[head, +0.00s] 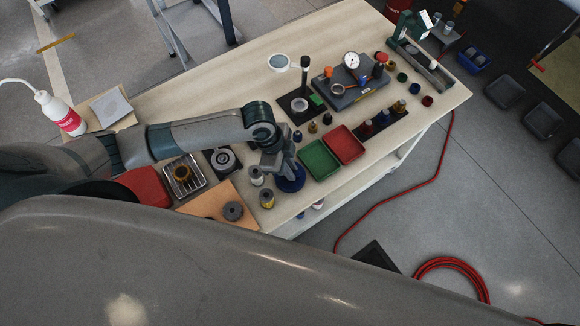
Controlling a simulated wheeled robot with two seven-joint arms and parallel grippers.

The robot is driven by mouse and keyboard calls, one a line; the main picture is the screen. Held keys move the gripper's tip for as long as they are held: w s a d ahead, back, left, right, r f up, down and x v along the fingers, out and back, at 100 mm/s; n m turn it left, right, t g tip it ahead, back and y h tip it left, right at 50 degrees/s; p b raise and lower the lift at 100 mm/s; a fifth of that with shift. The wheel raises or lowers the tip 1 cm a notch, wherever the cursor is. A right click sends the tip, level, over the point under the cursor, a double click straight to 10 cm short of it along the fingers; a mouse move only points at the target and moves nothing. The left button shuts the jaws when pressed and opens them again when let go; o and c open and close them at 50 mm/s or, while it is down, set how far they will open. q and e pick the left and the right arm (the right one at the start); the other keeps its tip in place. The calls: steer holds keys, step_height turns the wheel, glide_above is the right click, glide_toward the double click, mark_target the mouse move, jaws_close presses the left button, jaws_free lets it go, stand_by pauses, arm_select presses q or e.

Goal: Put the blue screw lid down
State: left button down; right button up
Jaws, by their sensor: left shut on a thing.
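The blue screw lid (291,184) is a round, dark blue piece at the table's near edge, under my left gripper. My left gripper (287,172) points down and is shut on it; the fingers hide part of it. I cannot tell whether the lid touches the table (222,90) or hangs just above it. My right gripper is not in view.
Close by stand a green tray (320,160), a red tray (346,145), metal cylinders (266,198) and an orange-brown board (205,204). A dark plate with a gauge (351,60) stands farther back. The table's far left part is mostly clear. A red hose (450,264) lies on the floor.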

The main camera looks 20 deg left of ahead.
arm_select(q)
steer(key=c, duration=1.7)
jaws_free()
steer(key=shift+f, duration=0.15)
steer(key=shift+c, duration=0.2)
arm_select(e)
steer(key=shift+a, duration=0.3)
